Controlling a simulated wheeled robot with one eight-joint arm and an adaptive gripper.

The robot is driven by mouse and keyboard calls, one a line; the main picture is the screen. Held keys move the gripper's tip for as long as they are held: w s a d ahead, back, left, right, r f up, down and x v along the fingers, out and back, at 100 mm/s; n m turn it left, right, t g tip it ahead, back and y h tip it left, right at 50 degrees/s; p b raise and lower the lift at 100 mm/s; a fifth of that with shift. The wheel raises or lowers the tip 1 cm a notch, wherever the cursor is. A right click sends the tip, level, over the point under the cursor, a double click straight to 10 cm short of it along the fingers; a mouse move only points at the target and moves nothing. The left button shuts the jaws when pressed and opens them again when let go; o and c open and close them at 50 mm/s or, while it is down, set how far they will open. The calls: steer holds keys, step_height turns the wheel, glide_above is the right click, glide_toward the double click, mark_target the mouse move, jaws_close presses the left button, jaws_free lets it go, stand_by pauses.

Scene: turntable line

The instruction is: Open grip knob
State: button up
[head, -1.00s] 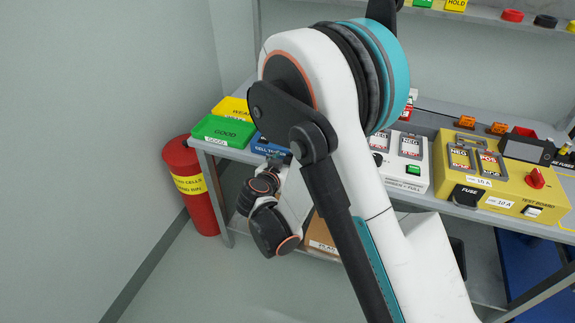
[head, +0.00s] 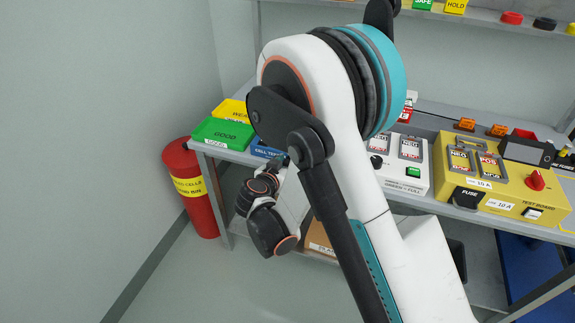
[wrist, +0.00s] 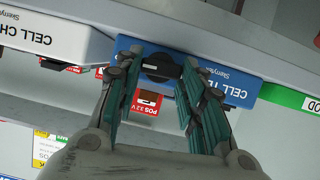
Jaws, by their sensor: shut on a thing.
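A black grip knob (wrist: 160,68) sits on the front of the blue cell tester (wrist: 215,72) in the wrist view. My gripper (wrist: 163,66) has a finger on each side of the knob and is shut on it. In the head view, only part of the blue cell tester (head: 264,151) shows on the bench, behind my arm. The knob cannot be made out there.
The white cell charger (wrist: 55,38) is left of the tester in the wrist view. In the head view, green (head: 222,133) and yellow (head: 232,110) boxes stand at the bench's left end, near a red bin (head: 192,190). A yellow test board (head: 500,185) is at right.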

steer(key=shift+w+a+f+n+g+h, duration=0.1)
steer(key=shift+a+n+h, duration=0.05)
steer(key=shift+n+h, duration=0.65)
steer(key=shift+a+f+n+g+h, duration=0.15)
steer(key=shift+n+h, duration=0.3)
steer(key=shift+n, duration=0.6)
steer(key=shift+w+a+r+n+g+h, duration=0.1)
steer(key=shift+a+n+h, duration=0.1)
steer(key=shift+n+h, duration=0.6)
steer(key=shift+n, duration=0.25)
steer(key=o, duration=1)
steer(key=shift+o, duration=0.2)
steer(key=shift+s, duration=0.1)
steer(key=v, duration=1.2)
